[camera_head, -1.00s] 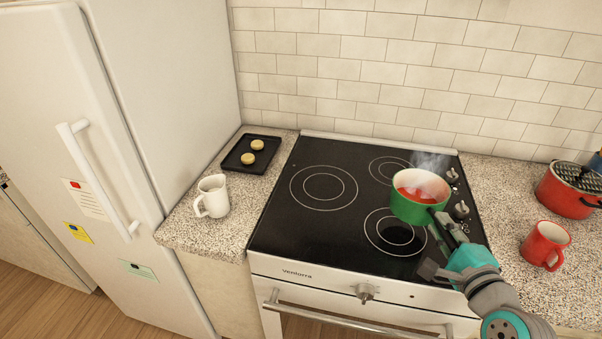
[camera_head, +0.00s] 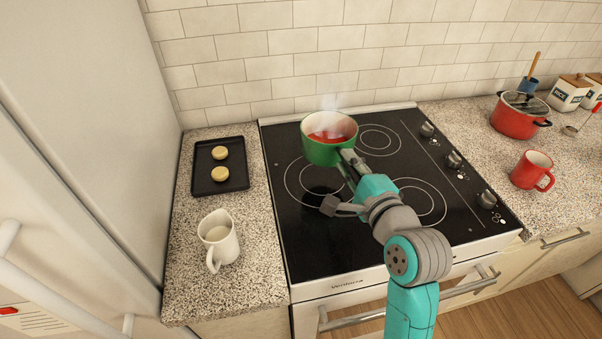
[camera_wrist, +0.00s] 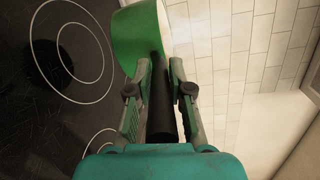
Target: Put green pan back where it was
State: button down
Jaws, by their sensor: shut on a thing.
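The green pan (camera_head: 322,152) has a cream inside with red contents and steam rising from it. My gripper (camera_head: 350,166) is shut on its black handle. In the wrist view the handle (camera_wrist: 160,100) lies between the two fingers (camera_wrist: 158,92), with the green pan wall (camera_wrist: 135,42) beyond them. The pan appears held above the stovetop (camera_head: 290,235), over its left half toward the back, with a dark shadow on the left burner below it. The pan looks about level.
The tiled wall (camera_head: 270,65) rises behind the stove.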

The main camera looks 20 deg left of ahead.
jog(key=shift+s+a+f, duration=0.1)
jog(key=shift+a+f, duration=0.05)
jog(key=shift+a, duration=0.1)
jog(key=shift+a+f, duration=0.1)
jog(key=shift+f, duration=4.65)
jog(key=c, duration=1.1)
grip_release()
jog(key=shift+f, duration=0.2)
jog(key=shift+o, duration=0.2)
jog(key=shift+r, duration=0.15)
jog(key=v, duration=1.2)
jog(key=shift+s, duration=0.1)
